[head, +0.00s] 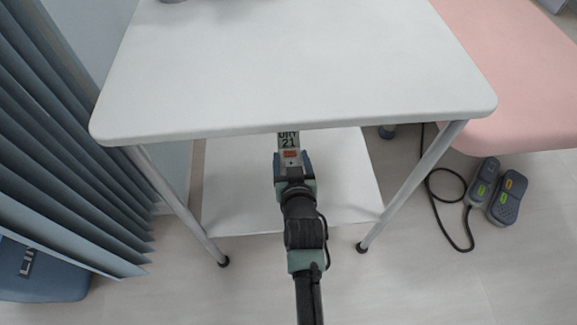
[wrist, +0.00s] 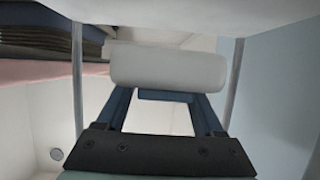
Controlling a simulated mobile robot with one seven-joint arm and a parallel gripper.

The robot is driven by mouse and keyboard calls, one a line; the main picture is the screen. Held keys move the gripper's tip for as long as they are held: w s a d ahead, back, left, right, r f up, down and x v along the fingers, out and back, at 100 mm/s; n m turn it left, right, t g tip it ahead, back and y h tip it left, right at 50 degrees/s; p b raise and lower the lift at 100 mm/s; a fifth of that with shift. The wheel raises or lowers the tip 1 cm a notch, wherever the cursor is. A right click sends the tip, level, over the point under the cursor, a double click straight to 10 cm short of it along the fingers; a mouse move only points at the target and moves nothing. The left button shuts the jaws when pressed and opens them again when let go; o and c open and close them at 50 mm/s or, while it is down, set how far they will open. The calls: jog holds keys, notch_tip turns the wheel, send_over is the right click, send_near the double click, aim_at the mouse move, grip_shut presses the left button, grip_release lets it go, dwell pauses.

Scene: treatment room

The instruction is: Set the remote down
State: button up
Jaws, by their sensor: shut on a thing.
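The remote (head: 289,145) is pale, with a display reading "DRY 21" and an orange button. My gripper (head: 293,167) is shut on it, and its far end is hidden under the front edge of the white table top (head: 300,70). In the wrist view, the remote (wrist: 168,68) is a plain pale rounded block between the fingertips of my gripper (wrist: 166,95). The lower shelf (head: 345,185) of the table shows below and around my gripper. I cannot tell how high the remote is above this shelf.
Slanting table legs (head: 410,185) stand on both sides of my arm. A grey blind (head: 60,150) hangs at the left. A pink couch (head: 530,70) is at the right. A cabled hand control (head: 483,182) and a foot pedal (head: 507,197) lie on the floor.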

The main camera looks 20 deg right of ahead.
notch_tip(320, 180, down, 9)
jog(key=b, duration=0.5)
jog(key=shift+s+b, duration=0.1)
jog(key=shift+b, duration=0.25)
jog(key=shift+f, duration=0.2)
jog(key=o, duration=1.5)
jog(key=shift+r, duration=0.2)
jog(key=p+v, duration=0.6)
jog(key=v, duration=0.5)
jog(key=shift+s+r+p, duration=0.1)
jog(key=shift+p, duration=0.3)
jog(key=shift+s+a, duration=0.15)
jog(key=shift+s, duration=0.2)
